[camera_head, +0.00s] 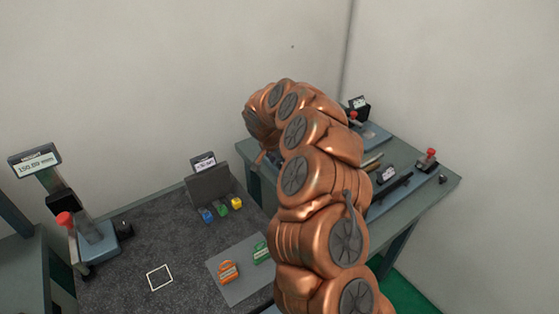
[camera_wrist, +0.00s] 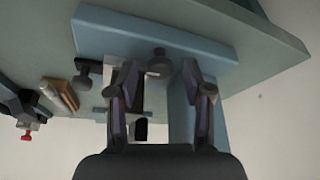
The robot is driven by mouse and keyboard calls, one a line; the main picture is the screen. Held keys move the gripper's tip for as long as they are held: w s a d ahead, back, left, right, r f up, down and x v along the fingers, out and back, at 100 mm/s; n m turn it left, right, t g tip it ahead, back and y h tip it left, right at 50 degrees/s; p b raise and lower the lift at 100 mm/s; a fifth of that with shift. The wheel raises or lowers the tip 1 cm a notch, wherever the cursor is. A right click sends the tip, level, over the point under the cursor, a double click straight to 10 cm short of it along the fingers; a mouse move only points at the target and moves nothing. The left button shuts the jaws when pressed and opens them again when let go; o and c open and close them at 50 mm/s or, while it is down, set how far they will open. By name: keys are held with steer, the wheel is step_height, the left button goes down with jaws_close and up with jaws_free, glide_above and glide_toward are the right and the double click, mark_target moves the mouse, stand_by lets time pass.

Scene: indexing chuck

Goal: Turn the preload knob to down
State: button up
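In the wrist view my gripper (camera_wrist: 157,78) has its two fingers spread apart. A dark round knob (camera_wrist: 159,64) shows between the fingertips, at a blue-grey fixture (camera_wrist: 150,35). I cannot tell whether either finger touches it. No label shows, so I cannot confirm that this is the preload knob or read its setting. A second dark knob (camera_wrist: 83,76) is to the left of the fingers. In the head view my copper arm reaches over the far bench (camera_head: 420,200) and hides my gripper and most of the fixture.
On the far bench are a red-topped device (camera_head: 429,158) and a small dark display (camera_head: 358,104). The near dark bench (camera_head: 130,285) holds a red-knobbed gauge stand (camera_head: 97,240), colored blocks (camera_head: 223,208) and a grey mat (camera_head: 240,289). A wooden block (camera_wrist: 59,94) is left in the wrist view.

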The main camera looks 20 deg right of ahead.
jaws_close()
steer(key=b, duration=0.3)
steer(key=shift+w+f+b, duration=0.1)
steer(key=shift+f+b, duration=0.15)
steer(key=shift+b, duration=0.15)
